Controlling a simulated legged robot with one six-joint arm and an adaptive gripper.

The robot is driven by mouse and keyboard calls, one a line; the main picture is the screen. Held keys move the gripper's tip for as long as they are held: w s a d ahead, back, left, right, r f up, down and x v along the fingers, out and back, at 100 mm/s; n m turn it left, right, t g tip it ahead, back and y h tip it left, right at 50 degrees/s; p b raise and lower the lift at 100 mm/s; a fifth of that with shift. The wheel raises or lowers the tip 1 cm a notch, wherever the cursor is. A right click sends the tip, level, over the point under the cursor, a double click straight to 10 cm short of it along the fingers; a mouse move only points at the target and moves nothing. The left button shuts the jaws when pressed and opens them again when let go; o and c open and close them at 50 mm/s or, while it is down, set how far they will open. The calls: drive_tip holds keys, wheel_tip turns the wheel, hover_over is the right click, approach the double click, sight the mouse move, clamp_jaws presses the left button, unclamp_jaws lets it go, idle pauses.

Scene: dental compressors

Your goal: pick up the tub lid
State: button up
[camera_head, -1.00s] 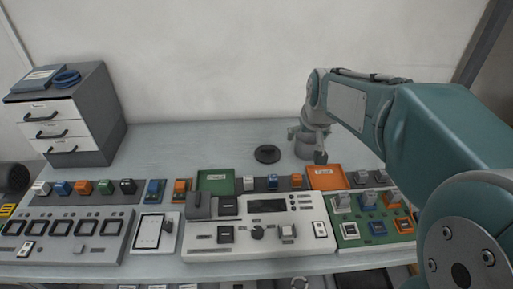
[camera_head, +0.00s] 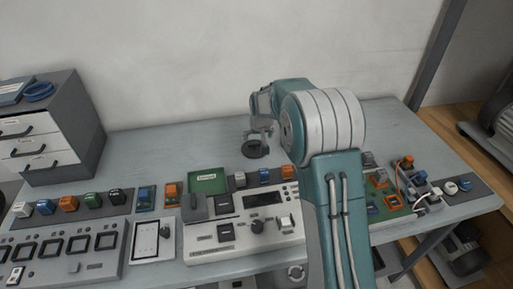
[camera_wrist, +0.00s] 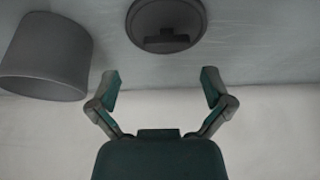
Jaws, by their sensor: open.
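The tub lid (camera_head: 254,149) is a dark, round disc lying on the bench top. In the wrist view the lid (camera_wrist: 167,20) shows at the top edge, partly cut off, with a raised block-like handle in its middle. My gripper (camera_wrist: 160,78) is open and empty, its two fingers spread, with the lid ahead of and apart from the fingertips. In the head view my gripper (camera_head: 260,130) is small, close above and behind the lid, and its fingers are hard to make out.
A grey cylinder, perhaps the tub (camera_wrist: 45,58), stands left of my fingers in the wrist view; I cannot see it in the head view. A green tray (camera_head: 208,183) and a control panel (camera_head: 245,228) lie nearer. A drawer cabinet (camera_head: 55,130) stands left. Bench left of the lid is clear.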

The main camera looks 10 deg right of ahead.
sight(254, 143)
drive_tip(key=shift+w+a+f, duration=0.1)
drive_tip(key=shift+a+f, duration=0.15)
drive_tip(key=shift+f, duration=0.1)
drive_tip(key=x, duration=0.5)
drive_tip(key=shift+w+a, duration=0.15)
drive_tip(key=shift+a, duration=0.05)
drive_tip(key=shift+d, duration=0.3)
drive_tip(key=shift+a, duration=0.25)
drive_tip(key=c, duration=0.9)
drive_tip(key=shift+a, duration=0.15)
drive_tip(key=shift+c, duration=0.2)
